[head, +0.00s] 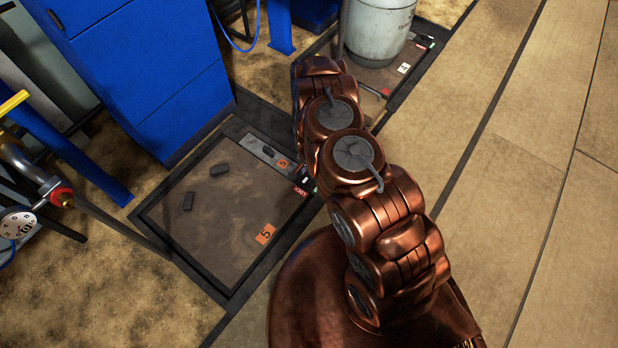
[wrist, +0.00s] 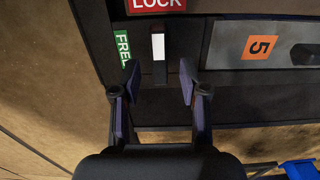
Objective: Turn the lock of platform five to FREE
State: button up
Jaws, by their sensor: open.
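Platform five (head: 225,240) is a dark-framed plate in the floor in the head view, with an orange 5 label (head: 265,233). Its lock sits at the plate's right edge, by the red LOCK label (head: 300,191). In the wrist view the lock handle (wrist: 158,47) is a small dark piece with a white face. The red LOCK label (wrist: 156,4) is above it and the green FREE label (wrist: 122,48) is to its left. My gripper (wrist: 159,80) is open, its fingertips just below the handle, one toward each side, with nothing between them. In the head view my arm hides the gripper.
A grey strip with an orange 5 label (wrist: 259,47) lies right of the lock. A blue cabinet (head: 150,70) stands behind the platform. A grey gas cylinder (head: 380,28) stands on platform four behind my arm. Open floor (head: 530,190) lies to the right.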

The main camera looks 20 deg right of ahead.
jog(key=shift+f+b, duration=0.35)
jog(key=shift+f, duration=0.6)
jog(key=shift+c, duration=0.2)
grip_shut()
